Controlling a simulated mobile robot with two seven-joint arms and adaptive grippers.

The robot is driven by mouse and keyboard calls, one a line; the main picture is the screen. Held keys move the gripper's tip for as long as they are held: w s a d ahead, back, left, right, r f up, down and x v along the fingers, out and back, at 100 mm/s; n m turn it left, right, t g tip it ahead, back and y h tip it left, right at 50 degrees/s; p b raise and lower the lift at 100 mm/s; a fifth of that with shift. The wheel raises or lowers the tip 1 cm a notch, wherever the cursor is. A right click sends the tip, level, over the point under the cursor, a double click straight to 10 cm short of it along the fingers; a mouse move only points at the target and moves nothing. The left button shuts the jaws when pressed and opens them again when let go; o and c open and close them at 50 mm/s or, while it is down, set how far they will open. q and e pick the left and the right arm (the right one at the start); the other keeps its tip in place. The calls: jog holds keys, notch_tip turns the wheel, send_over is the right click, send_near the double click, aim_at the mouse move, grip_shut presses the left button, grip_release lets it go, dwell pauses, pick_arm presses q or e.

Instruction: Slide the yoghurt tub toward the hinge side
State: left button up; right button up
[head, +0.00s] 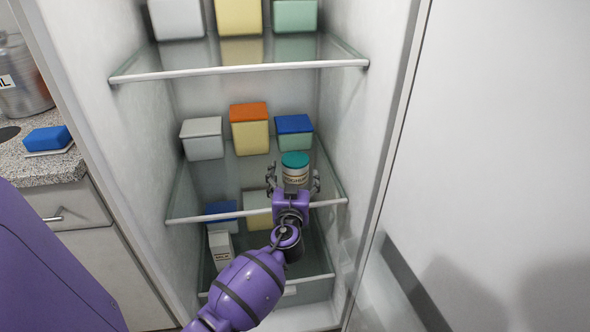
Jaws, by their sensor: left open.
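The yoghurt tub (295,171), white with a teal lid and a dark-lettered label, stands upright on the middle glass shelf (222,178) of the open fridge, right of centre. My left gripper (293,177) is open at the tub, with one finger on its left and one on its right. I cannot tell whether either finger touches it. The gripper's palm hides the tub's lower front. The fridge door (490,130) stands open on the right, so the hinge side is the right. My right gripper is out of view.
Behind the tub stand a white box (203,143), an orange-lidded yellow box (249,135) and a blue-lidded green box (295,135). The upper shelf's bar (240,70) crosses above. A milk carton (220,249) stands below. The shelf's front left is clear; the right wall is close.

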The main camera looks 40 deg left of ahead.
pick_arm(q)
jog(key=v, duration=0.8)
jog(key=shift+s, duration=0.3)
jog(key=shift+d, duration=0.1)
